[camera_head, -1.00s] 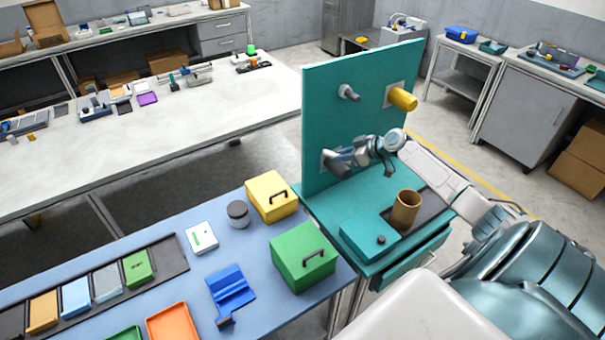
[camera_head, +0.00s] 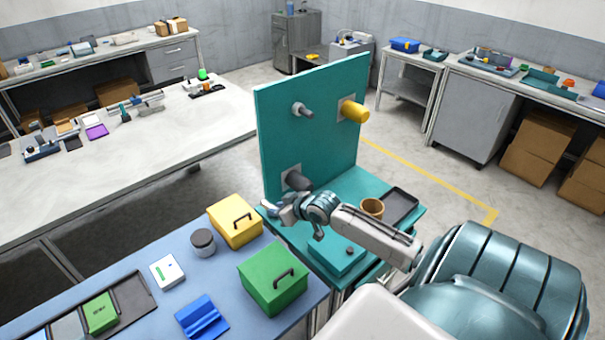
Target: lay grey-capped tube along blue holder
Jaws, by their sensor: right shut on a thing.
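My right gripper (camera_head: 274,204) is in front of the teal board's lower left corner, above the table's far right end. It is shut on a small greyish piece, which I take to be the grey-capped tube; the fingers hide most of it. It is apart from the holder, higher and to its right. A dark grey cylinder (camera_head: 299,181) sticks out of the board just behind the gripper. My left gripper is not in view.
The teal board (camera_head: 330,140) also bears a grey peg (camera_head: 303,110) and a yellow peg (camera_head: 354,111). A green box (camera_head: 272,277), a yellow box (camera_head: 235,222), a dark round jar (camera_head: 203,242) and a white box (camera_head: 167,271) stand near the holder. A brown cup (camera_head: 372,208) stands behind my forearm.

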